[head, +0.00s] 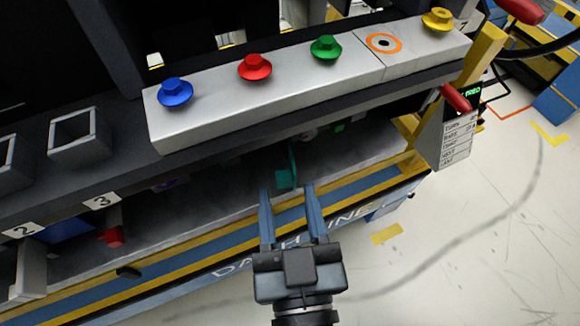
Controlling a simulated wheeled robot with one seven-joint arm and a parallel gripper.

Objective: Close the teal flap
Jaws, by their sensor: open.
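The teal flap (286,178) is a small teal piece under the overhanging silver panel, in the shadowed recess at the middle of the head view. Only part of it shows, and I cannot tell how far it stands open. My gripper (287,188) is open, with two blue fingers pointing toward the recess. The flap's lower edge appears close to and just beyond the fingertips. I cannot tell whether they touch. Nothing is between the fingers.
The silver panel (220,117) overhangs the recess, carrying blue (175,92), red (254,67), green (325,47) and yellow (437,19) knobs. A red handle (456,98) sticks out at right. A striped front edge (190,256) runs below. Open floor (470,240) lies at right.

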